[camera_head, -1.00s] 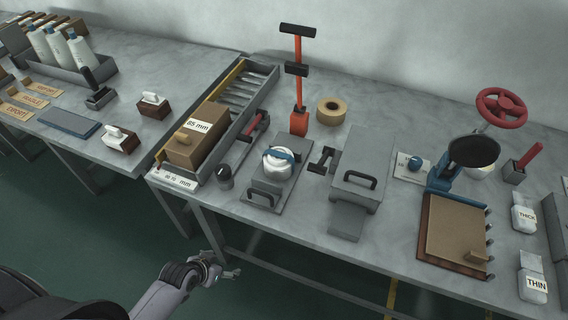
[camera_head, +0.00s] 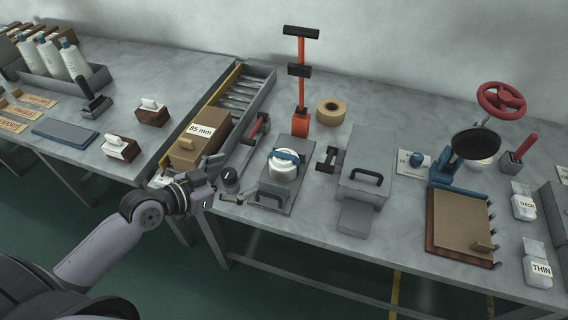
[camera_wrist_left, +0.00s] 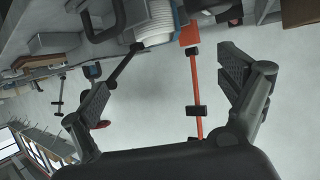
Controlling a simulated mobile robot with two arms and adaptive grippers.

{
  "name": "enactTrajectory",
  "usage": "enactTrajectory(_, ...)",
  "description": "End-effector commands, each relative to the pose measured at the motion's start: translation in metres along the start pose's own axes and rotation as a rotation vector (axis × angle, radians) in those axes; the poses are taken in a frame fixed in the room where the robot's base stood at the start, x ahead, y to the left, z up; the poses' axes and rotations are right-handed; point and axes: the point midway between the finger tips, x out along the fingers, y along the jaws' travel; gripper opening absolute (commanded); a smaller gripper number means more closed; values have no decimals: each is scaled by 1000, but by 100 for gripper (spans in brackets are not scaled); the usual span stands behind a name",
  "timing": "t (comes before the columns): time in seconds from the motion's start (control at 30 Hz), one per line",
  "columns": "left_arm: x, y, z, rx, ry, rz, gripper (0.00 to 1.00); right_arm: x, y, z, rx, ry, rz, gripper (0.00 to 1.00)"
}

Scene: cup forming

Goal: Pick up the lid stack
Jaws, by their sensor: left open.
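The lid stack (camera_head: 284,163) is a white round stack with a blue band over it. It sits on a grey plate (camera_head: 270,193) with a black handle at the front of the bench. In the left wrist view a white ribbed stack (camera_wrist_left: 153,22), which looks like the lid stack, shows at the top, partly cut off. My left gripper (camera_head: 227,181) is open and empty, to the left of the stack and apart from it. In the left wrist view its two fingers (camera_wrist_left: 165,88) are spread wide. My right gripper is out of view.
A small dark knob (camera_head: 230,176) stands close to my left gripper. A brown box marked 85 mm (camera_head: 198,142) is behind it. An orange post (camera_head: 301,110) and a tape roll (camera_head: 330,112) stand behind the stack. A grey block with a handle (camera_head: 365,170) is to its right.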

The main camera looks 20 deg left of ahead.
Motion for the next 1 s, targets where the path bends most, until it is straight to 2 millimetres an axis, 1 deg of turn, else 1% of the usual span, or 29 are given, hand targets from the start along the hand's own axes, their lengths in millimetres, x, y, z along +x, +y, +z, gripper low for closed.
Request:
enactTrajectory(0.07, 11, 0, -2, -5, 5, -1, 94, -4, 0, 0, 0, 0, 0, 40)
enactTrajectory(0.23, 47, 1, -5, -6, 6, 0, 94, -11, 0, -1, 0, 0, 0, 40)
enactTrajectory(0.4, 84, 1, -2, -6, 2, 0, 94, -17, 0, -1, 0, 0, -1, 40)
enactTrajectory(0.5, 101, 1, -2, -5, 1, 1, 94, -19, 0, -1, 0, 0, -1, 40)
enactTrajectory(0.6, 112, 1, -1, -4, 0, 1, 94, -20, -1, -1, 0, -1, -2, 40)
enactTrajectory(0.77, 121, 2, 0, -3, -1, 1, 94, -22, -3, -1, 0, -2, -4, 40)
enactTrajectory(0.87, 132, 3, -1, -5, 0, 2, 94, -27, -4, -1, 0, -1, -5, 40)
enactTrajectory(1.0, 153, 4, 0, -6, 0, 1, 94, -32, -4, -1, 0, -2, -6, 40)
